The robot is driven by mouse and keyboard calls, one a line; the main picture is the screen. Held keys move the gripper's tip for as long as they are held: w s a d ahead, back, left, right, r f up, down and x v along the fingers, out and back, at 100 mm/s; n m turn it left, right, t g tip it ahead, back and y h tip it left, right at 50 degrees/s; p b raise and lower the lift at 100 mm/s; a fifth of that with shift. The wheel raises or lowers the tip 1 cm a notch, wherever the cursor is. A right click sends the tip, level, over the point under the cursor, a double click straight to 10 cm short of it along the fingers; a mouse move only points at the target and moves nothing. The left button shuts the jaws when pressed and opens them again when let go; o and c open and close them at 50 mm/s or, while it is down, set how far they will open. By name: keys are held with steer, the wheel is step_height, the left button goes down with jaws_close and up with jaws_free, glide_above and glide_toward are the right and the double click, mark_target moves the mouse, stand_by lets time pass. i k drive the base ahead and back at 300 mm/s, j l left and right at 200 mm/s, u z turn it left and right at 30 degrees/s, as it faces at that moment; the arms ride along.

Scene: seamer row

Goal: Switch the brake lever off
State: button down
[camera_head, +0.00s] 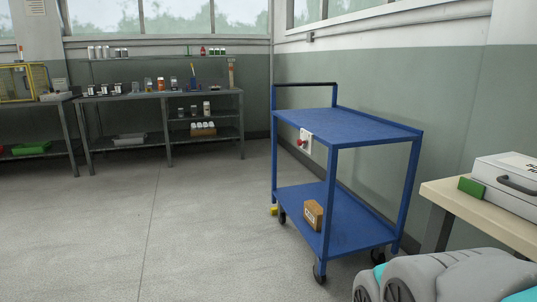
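A blue two-shelf cart (357,125) stands on casters right of the middle, near the right wall. A small white box (306,146) with a red knob (300,142) is fixed to its front left side, just below the top shelf. A small yellow piece (273,211) shows low down by the cart's left rear caster. No part is plainly labelled as the brake lever; the red knob and the yellow piece are both small, and I cannot tell their setting. My gripper is not in view. Grey parts of my own arm fill the bottom right corner, apart from the cart.
A brown box (313,215) sits on the cart's lower shelf. A table (461,203) at the right holds a white case (509,180) and a green block (472,187). A grey bench (150,95) with bottles lines the back wall. The floor (170,235) left of the cart is clear.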

mark_target(300, 142)
steer(key=i+l+u, duration=0.1)
steer(key=i+u, duration=0.2)
steer(key=i, duration=0.15)
steer(key=i+l+u, duration=0.3)
steer(key=i, duration=0.15)
steer(key=i+l+u, duration=0.15)
steer(key=i+u, duration=0.15)
steer(key=i, duration=0.1)
